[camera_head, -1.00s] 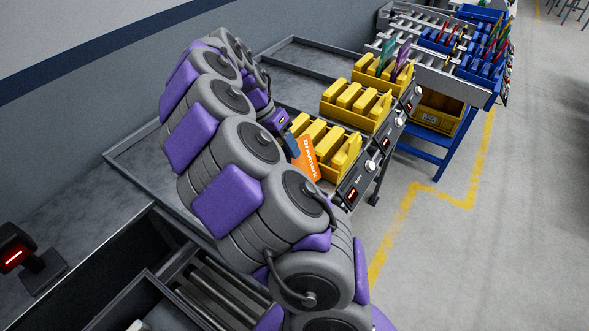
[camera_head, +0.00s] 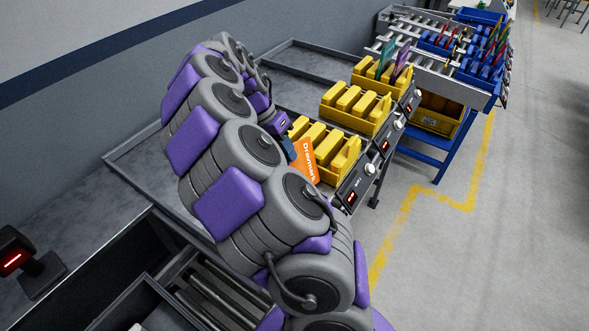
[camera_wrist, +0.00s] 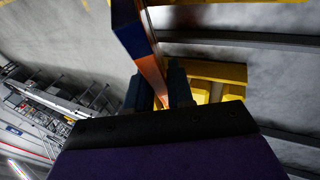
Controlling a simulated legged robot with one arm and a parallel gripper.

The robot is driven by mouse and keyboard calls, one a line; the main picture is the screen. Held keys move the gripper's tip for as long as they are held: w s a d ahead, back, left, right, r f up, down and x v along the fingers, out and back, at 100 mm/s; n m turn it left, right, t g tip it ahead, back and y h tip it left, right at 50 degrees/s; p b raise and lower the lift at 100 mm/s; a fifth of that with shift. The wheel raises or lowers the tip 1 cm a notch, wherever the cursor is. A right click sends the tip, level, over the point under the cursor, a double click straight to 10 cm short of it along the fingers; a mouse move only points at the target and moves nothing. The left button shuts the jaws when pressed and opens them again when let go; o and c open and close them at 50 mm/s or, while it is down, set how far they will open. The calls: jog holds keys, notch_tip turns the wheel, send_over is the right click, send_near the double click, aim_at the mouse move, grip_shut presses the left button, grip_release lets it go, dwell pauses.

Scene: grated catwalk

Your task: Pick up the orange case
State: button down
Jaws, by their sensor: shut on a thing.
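The orange case (camera_head: 305,168) is a thin flat piece with white lettering, tilted, with a dark blue part beside it. It shows in the head view in front of the nearest yellow bin, partly hidden by my arm. In the wrist view the case (camera_wrist: 150,70) appears edge-on between the dark fingers of my gripper (camera_wrist: 155,92), which is shut on it. My gripper (camera_head: 289,148) is mostly hidden behind the arm in the head view. I cannot tell whether the case touches the bin.
Yellow bins (camera_head: 325,119) holding yellow cases stand in a row on the grey bench, with small display boxes (camera_head: 358,187) along their front. A conveyor with blue bins (camera_head: 480,73) is farther back. A scanner (camera_head: 15,255) stands at lower left. The floor at right is clear.

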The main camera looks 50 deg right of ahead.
notch_tip(320, 180, up, 9)
jog(key=shift+w+d+r+p, duration=0.1)
jog(key=shift+w+r+p, duration=0.05)
jog(key=shift+p, duration=1.05)
jog(key=shift+r, duration=0.3)
jog(key=shift+s, duration=0.2)
